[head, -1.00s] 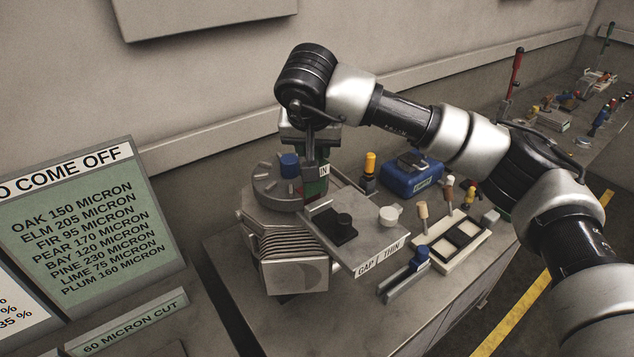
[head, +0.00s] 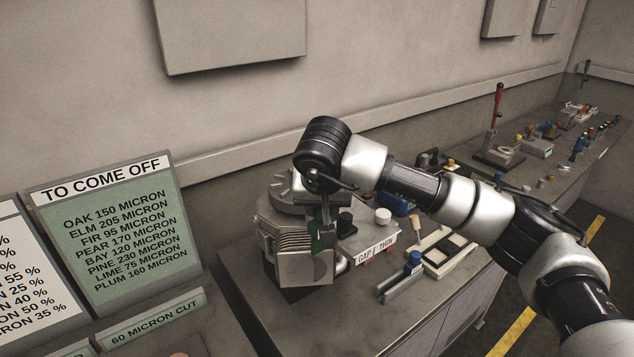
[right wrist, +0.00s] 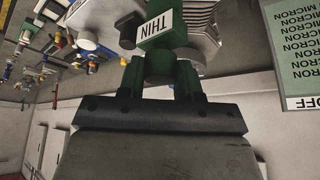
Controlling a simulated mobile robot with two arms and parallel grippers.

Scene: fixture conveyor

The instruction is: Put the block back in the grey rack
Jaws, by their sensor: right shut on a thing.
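My right gripper (head: 321,226) hangs in front of the grey finned machine (head: 290,245). In the right wrist view the gripper (right wrist: 160,72) is shut on a green block (right wrist: 166,38) with a white label reading THIN. In the head view the block (head: 318,243) is mostly hidden by the hand. My left gripper is not in view.
The machine's shelf carries a GAP | THIN label (head: 376,249), a black knob (head: 346,222) and a white knob (head: 383,215). A cream tray (head: 432,268) with dark squares stands further right. Green sign boards (head: 115,235) stand at left. The bench front is clear.

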